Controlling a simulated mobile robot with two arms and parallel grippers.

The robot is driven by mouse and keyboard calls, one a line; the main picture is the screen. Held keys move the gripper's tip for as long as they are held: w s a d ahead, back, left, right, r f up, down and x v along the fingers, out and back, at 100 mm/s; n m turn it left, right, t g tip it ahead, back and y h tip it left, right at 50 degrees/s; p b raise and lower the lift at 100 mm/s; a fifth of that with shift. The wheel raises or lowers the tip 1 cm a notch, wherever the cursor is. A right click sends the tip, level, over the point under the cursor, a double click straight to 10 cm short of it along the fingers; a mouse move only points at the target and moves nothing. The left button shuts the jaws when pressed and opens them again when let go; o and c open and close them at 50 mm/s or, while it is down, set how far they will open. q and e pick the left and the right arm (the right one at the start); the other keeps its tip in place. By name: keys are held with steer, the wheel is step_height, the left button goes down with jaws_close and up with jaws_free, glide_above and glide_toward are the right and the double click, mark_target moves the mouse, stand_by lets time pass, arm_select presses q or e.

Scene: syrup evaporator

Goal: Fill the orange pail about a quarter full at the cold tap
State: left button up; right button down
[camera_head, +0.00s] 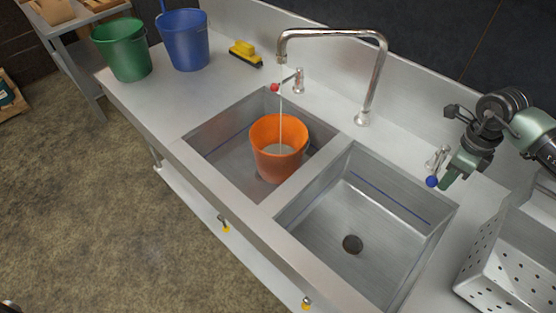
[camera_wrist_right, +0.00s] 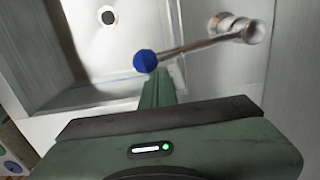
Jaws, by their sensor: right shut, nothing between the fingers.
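The orange pail (camera_head: 266,163) stands upright in the left basin under the curved spout (camera_head: 335,33). A thin stream of water (camera_head: 281,120) falls from the spout into it, and shallow pale water shows low inside. The cold tap lever with a blue knob (camera_head: 432,181) is at the right; the blue knob (camera_wrist_right: 145,61) also shows in the right wrist view. My right gripper (camera_head: 448,180) is shut and empty, its tips right beside the blue knob; I cannot tell whether they touch. My left gripper is not in view.
A lever with a red knob (camera_head: 275,87) is left of the spout. The right basin (camera_head: 345,225) is empty. A perforated metal basket (camera_head: 505,255) stands at the right. Green (camera_head: 122,52) and blue (camera_head: 184,42) buckets and a yellow brush (camera_head: 245,54) are on the left counter.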

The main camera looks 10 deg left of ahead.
step_height(320, 180, up, 9)
steer(key=s+p, duration=0.2)
steer(key=p, duration=0.3)
stand_by(0.8)
steer(key=shift+a+f, duration=0.15)
stand_by(0.3)
